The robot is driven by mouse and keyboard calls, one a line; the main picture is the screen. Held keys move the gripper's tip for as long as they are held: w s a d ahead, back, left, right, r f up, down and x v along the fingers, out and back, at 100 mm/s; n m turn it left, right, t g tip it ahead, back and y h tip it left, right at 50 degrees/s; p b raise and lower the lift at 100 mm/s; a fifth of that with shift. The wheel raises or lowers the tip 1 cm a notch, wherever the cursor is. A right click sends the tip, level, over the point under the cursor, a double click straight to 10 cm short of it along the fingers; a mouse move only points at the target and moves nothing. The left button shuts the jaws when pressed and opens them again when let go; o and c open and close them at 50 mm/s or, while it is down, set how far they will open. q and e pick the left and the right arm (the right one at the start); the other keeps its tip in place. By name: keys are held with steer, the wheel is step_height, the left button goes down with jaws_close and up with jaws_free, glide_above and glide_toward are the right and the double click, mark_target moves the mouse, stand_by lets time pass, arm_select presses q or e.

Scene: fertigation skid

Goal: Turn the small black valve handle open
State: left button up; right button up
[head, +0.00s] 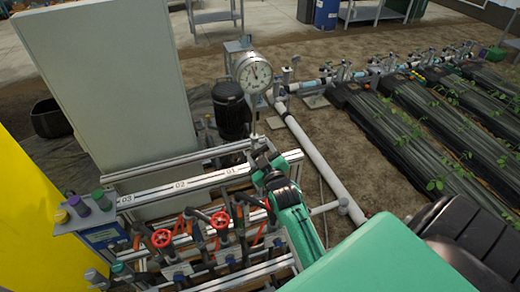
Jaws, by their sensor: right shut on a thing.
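My right gripper (262,160) reaches in from the lower right, over the upper rail of the skid, beside the label 01. Its fingers are shut at the foot of the grey post below the gauge. The small black valve handle is mostly hidden at the fingertips, so its angle cannot be told. My left gripper is not in view.
Several valves with red handwheels (162,238) sit on the lower skid, left of my right arm. A pressure gauge (253,74) and a black motor (232,110) stand behind the gripper. A white pipe (318,162) runs along the right. Planted beds lie farther right.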

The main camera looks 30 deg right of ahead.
steer(key=n, duration=0.5)
steer(key=shift+n+p, duration=0.35)
steer(key=shift+n, duration=0.05)
steer(key=n, duration=0.6)
steer(key=shift+f+n, duration=0.1)
steer(key=shift+n, duration=0.2)
steer(key=o, duration=1)
steer(key=b+v, duration=0.4)
steer(key=v, duration=1)
steer(key=shift+b, duration=0.3)
steer(key=shift+w+a, duration=0.1)
